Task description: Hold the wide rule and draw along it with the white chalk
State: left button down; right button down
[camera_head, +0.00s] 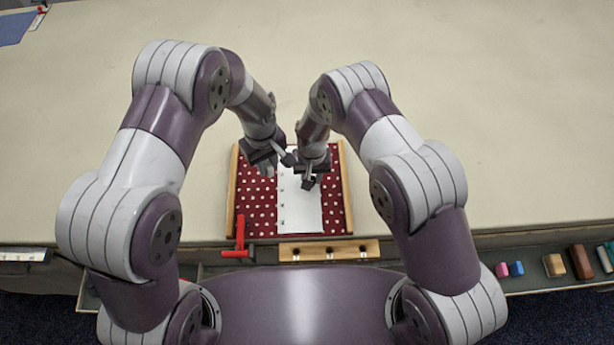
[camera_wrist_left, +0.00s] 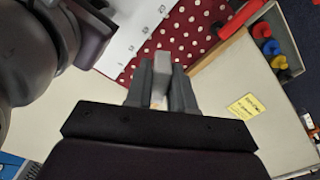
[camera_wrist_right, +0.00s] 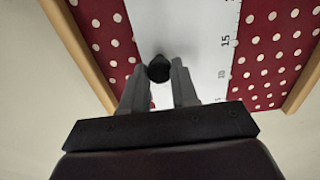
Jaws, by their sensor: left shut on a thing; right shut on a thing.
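The wide white rule (camera_head: 300,212) lies lengthwise on a red cloth panel with white dots (camera_head: 258,208); its marks run along its left edge in the head view. My right gripper (camera_head: 309,182) is shut on the rule's round black knob (camera_wrist_right: 159,68), above the rule's face. My left gripper (camera_head: 267,170) is just left of the rule's marked edge, over the dotted cloth. It is shut on a pale grey-white block (camera_wrist_left: 161,64), which looks like the white chalk. Whether the chalk touches the cloth cannot be told.
Wooden rails (camera_head: 232,190) border the panel on both sides. A red clamp (camera_head: 240,243) and a wooden rack (camera_head: 329,250) stand at the front edge. Pink and blue pieces (camera_head: 509,269) and brown blocks (camera_head: 581,262) lie front right.

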pick_arm(q)
jog(key=shift+s+d+f, duration=0.1)
jog(key=shift+s+d, duration=0.05)
jog(key=shift+s, duration=0.15)
jog(key=s+f+m, duration=0.4)
jog(key=s+f, duration=0.2)
jog(key=s, duration=0.3)
jog(key=shift+w+f+m, duration=0.1)
jog(key=shift+f+m, duration=0.4)
jog(key=shift+f, duration=1.05)
jog(key=shift+f+m, duration=0.5)
jog(key=shift+f, duration=1)
jog(key=shift+f, duration=0.5)
jog(key=shift+w, duration=0.1)
jog(key=shift+w+a, duration=0.2)
jog(key=shift+w, duration=8.75)
jog(key=shift+s, duration=2.2)
